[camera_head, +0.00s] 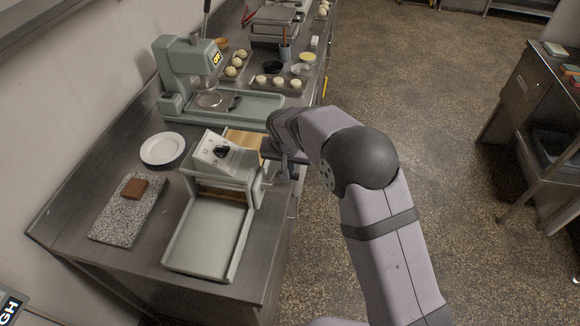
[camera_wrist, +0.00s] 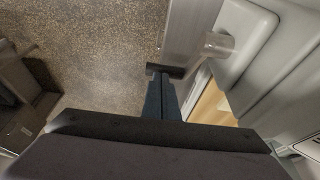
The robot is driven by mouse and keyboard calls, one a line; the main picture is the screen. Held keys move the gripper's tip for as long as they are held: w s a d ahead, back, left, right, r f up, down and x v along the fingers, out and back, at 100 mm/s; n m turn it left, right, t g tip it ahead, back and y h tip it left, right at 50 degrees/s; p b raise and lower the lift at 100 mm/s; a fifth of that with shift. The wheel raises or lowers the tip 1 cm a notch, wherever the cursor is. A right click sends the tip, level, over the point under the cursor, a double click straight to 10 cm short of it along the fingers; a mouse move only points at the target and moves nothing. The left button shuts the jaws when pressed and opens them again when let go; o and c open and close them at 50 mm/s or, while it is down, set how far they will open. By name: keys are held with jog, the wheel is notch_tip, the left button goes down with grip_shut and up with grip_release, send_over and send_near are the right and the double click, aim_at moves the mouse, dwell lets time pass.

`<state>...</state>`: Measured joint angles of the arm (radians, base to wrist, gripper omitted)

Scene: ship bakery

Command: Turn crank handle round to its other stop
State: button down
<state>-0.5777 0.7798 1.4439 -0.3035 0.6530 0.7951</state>
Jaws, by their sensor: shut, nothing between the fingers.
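The dough sheeter (camera_head: 222,170) is a pale grey machine with a tilted dial plate on top and a tray in front. Its crank is on its right side, where a pale arm (camera_head: 265,180) shows partly behind my gripper (camera_head: 285,166).
A green-grey slicer-like machine (camera_head: 180,75) stands behind. A white plate (camera_head: 162,149) and a speckled slab (camera_head: 125,215) with a brown block lie to the left. Trays of dough balls (camera_head: 275,84) sit farther back. The floor right of the counter is open.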

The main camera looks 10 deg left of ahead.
jog(key=shift+f, duration=0.1)
jog(key=shift+f+b, duration=0.55)
jog(key=shift+b, duration=0.35)
jog(key=shift+s+d, duration=0.1)
jog(key=shift+s, duration=0.1)
jog(key=shift+f, duration=0.1)
jog(key=w+b+v, duration=0.1)
jog(key=w+v, duration=0.1)
jog(key=v, duration=1.2)
jog(key=shift+r, duration=0.6)
jog(key=shift+s, duration=0.1)
